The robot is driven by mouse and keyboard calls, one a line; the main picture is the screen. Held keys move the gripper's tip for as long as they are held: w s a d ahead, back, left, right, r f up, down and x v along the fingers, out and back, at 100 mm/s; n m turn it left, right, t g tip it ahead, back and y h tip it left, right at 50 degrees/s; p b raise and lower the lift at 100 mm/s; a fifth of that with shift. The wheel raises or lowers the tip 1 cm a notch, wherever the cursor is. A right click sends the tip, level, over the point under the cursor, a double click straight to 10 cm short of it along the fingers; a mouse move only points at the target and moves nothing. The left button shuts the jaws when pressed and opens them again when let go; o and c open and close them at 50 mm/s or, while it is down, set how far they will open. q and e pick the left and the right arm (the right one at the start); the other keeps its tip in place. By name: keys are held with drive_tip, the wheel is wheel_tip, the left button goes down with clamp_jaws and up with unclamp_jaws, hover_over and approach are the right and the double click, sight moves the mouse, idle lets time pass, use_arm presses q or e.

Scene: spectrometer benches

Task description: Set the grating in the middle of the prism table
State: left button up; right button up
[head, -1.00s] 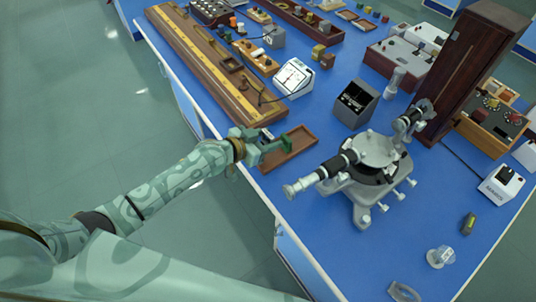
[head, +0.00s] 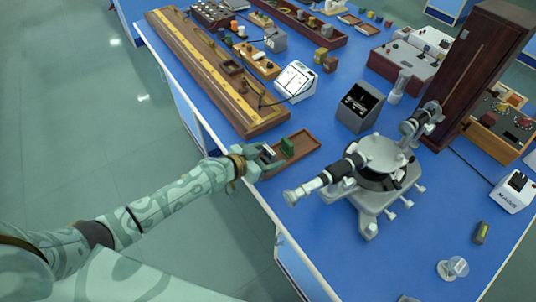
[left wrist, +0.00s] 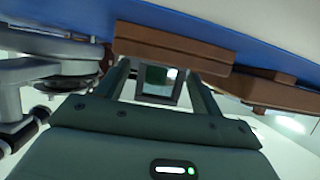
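The grating, a small framed plate (head: 268,153), stands upright at the left end of a brown tray (head: 302,149); it also shows in the left wrist view (left wrist: 158,92), where its foot is hidden. My left gripper (head: 271,160) is at the tray with its fingers spread to either side of the plate. In the left wrist view (left wrist: 157,75) a thin gap seems to show beside one finger; firm contact is not visible. The prism table (head: 380,153), a round grey disc on the spectrometer, is to the right and bare. My right gripper is not in view.
A green block (head: 287,146) stands in the tray just beyond the plate. The spectrometer's telescope (head: 318,183) reaches left toward the tray. A long wooden bench (head: 215,78) lies behind, and a dark box (head: 357,106) stands behind the spectrometer. The blue front right is mostly clear.

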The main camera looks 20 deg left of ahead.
sight(268, 154)
use_arm(q)
drive_tip(key=p+v, duration=0.1)
drive_tip(key=v, duration=0.1)
drive_tip(key=p+v, duration=0.1)
drive_tip(key=v, duration=0.2)
drive_tip(key=shift+d+r, duration=0.15)
drive_tip(key=shift+r, duration=0.3)
drive_tip(key=p+v, duration=0.2)
drive_tip(key=v, duration=0.9)
drive_tip(key=shift+s+f, duration=0.15)
drive_tip(key=shift+f, duration=0.1)
